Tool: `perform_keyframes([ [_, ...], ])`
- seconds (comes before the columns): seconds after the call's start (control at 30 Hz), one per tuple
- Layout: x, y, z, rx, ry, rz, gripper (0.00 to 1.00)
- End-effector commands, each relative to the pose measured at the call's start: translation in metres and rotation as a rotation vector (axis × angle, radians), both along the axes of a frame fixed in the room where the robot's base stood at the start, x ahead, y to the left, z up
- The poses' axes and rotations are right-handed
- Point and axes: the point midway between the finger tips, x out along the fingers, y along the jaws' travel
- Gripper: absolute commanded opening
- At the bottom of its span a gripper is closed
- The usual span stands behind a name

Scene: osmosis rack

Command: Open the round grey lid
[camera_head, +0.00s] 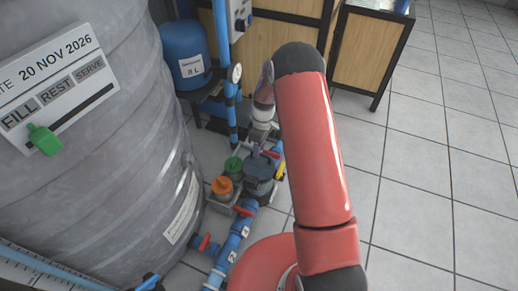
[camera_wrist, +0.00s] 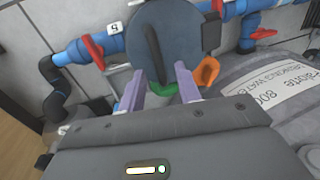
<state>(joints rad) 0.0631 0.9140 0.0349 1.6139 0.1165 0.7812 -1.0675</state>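The round grey lid (camera_wrist: 178,42) fills the upper middle of the wrist view as a dark disc with a straight raised ridge across it. It looks closed. In the head view the lid (camera_head: 258,168) sits on a fitting low among the pipes, partly hidden by my gripper. My gripper (camera_wrist: 159,70) has two purple fingers, spread apart with a clear gap. Their tips overlap the lid's lower edge in the wrist view, one on each side of the ridge's lower end. I cannot tell whether they touch the lid. Nothing is held.
A green cap (camera_head: 233,165) and an orange cap (camera_head: 222,187) stand close beside the lid. Blue pipes (camera_head: 232,241) with red valve handles (camera_wrist: 93,51) run past it. A large grey tank (camera_head: 120,190) is at left. The tiled floor (camera_head: 440,170) at right is clear.

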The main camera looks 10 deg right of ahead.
Motion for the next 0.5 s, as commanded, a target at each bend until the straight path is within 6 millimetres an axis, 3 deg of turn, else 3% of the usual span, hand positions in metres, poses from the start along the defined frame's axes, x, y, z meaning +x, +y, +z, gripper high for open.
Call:
perform_keyframes([
  [0.33, -0.0011, 0.0008, -0.0059, 0.000, 0.000, 0.000, 0.33],
  [0.5, -0.0011, 0.0008, -0.0058, 0.000, 0.000, 0.000, 0.12],
])
